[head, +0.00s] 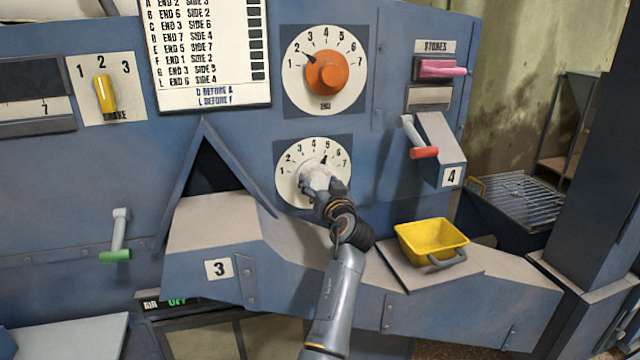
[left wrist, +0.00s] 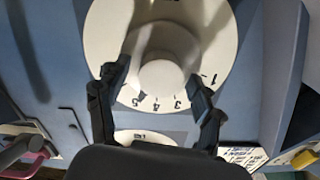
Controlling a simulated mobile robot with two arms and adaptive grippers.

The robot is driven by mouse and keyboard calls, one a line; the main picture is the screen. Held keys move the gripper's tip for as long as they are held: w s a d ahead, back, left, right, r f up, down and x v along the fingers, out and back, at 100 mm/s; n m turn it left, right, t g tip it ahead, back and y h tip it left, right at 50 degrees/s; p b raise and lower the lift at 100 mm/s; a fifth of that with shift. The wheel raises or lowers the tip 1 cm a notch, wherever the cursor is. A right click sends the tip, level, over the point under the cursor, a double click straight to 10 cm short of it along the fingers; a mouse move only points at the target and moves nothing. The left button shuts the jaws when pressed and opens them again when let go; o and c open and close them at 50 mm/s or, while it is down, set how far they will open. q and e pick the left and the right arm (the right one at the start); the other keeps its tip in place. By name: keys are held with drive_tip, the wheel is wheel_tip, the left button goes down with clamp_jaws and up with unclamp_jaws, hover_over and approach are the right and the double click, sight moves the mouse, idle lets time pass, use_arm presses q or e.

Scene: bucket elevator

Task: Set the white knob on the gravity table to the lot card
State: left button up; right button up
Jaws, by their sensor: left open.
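The white knob (head: 314,178) sits on a white dial (head: 286,190) numbered 1 to 7, low on the blue panel. A small black pointer mark shows near the 5. My left gripper (head: 322,187) is at this knob and hides part of it and the dial's lower edge. In the left wrist view, my left gripper (left wrist: 158,76) is open, with one finger on each side of the white knob (left wrist: 164,88); contact cannot be told. A white card (head: 205,50) above lists lettered END and SIDE numbers; its top is cut off. My right gripper is not in view.
Above is an orange knob (head: 327,72) on the END dial, pointing near 2. A red-handled lever (head: 424,152) and pink handle (head: 442,69) are to the right. A yellow bin (head: 433,240) stands on the ledge. A yellow lever (head: 104,95) and green-handled lever (head: 117,254) are left.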

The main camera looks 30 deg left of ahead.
use_arm(q)
drive_tip(key=shift+r, duration=0.1)
wheel_tip(320, 180, up, 10)
drive_tip(key=shift+f, duration=0.1)
drive_tip(key=shift+f, duration=0.1)
idle(0.7)
